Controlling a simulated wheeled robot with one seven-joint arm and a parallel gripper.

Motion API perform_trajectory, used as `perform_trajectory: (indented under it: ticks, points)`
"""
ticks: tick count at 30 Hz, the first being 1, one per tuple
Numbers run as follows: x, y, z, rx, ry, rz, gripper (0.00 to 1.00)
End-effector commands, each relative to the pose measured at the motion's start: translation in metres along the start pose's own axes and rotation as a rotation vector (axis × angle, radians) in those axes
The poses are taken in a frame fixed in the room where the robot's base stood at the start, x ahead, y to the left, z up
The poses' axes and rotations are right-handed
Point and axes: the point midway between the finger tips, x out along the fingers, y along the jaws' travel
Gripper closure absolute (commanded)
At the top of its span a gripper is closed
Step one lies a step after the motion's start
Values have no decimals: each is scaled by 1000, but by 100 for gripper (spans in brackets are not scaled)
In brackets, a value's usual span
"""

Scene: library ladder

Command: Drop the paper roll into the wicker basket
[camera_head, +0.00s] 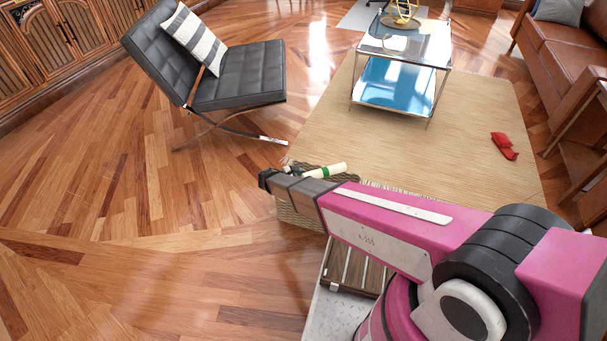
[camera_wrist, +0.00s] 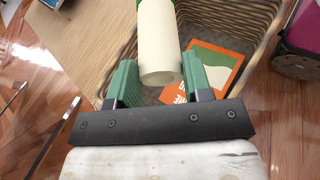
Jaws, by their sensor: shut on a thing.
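The paper roll (camera_wrist: 159,42) is a cream cylinder with a green band. In the wrist view it sits between the two green fingers of my gripper (camera_wrist: 158,78), which is shut on it. The wicker basket (camera_wrist: 236,22) lies below, and the roll is over its opening. In the head view the roll (camera_head: 325,170) sticks out to the right beyond my gripper (camera_head: 297,171). The basket (camera_head: 298,212) stands on the floor below, partly hidden by my arm.
An orange, green and white item (camera_wrist: 214,64) lies inside the basket. A woven rug (camera_head: 455,140) lies behind it, with a glass table (camera_head: 398,90) and a red object (camera_head: 504,146). A black chair (camera_head: 235,88) stands at the upper left. The wooden floor at left is clear.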

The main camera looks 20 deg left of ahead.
Motion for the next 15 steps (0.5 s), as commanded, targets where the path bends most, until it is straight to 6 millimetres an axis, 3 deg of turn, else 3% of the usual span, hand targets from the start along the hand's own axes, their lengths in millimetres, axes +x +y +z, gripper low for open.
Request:
perform_trajectory:
  ticks: [15]
  points:
    - [19, -10, -44, -1, -1, 1, 82]
